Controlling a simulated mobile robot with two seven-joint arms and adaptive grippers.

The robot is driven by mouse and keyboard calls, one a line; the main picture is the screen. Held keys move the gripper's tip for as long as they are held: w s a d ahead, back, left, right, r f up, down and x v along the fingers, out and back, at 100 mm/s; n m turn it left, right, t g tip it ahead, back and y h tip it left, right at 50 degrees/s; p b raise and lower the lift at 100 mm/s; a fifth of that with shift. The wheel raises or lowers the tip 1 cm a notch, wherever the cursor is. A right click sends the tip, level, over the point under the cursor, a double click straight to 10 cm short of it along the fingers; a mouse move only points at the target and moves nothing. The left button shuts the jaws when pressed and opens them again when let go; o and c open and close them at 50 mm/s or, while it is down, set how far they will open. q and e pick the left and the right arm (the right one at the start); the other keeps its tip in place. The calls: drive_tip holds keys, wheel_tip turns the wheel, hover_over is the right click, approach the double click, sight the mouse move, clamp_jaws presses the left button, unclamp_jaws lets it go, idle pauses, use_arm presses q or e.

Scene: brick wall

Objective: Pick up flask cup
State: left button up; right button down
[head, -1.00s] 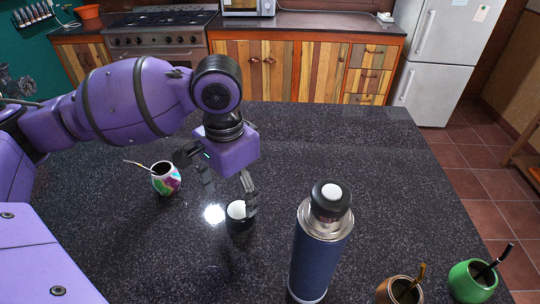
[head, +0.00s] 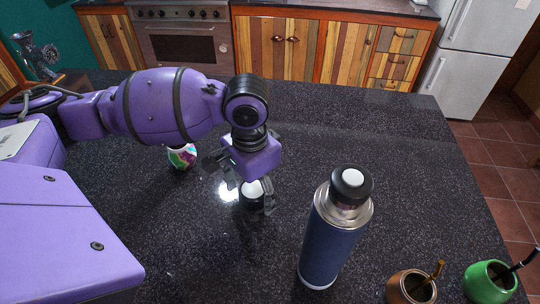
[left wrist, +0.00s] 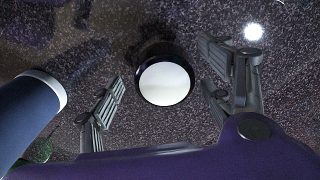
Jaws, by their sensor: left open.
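The flask cup (head: 252,193) is a small black cup with a white top face, on the dark speckled counter left of the flask. It also shows in the left wrist view (left wrist: 165,84), between the two fingers and a little beyond their tips. My left gripper (head: 246,190) is open above and around the cup, with a finger on either side; in the left wrist view its fingers (left wrist: 162,88) stand apart from the cup. The blue flask (head: 329,240) with a steel collar and black lid stands upright to the right. My right gripper is not in view.
A colourful mate gourd (head: 182,157) stands behind my left arm, partly hidden. A brown gourd (head: 410,288) and a green gourd (head: 490,282) stand at the front right. The counter (head: 400,170) is clear behind the flask.

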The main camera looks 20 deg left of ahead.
use_arm(q)
drive_tip(key=c, duration=1.2)
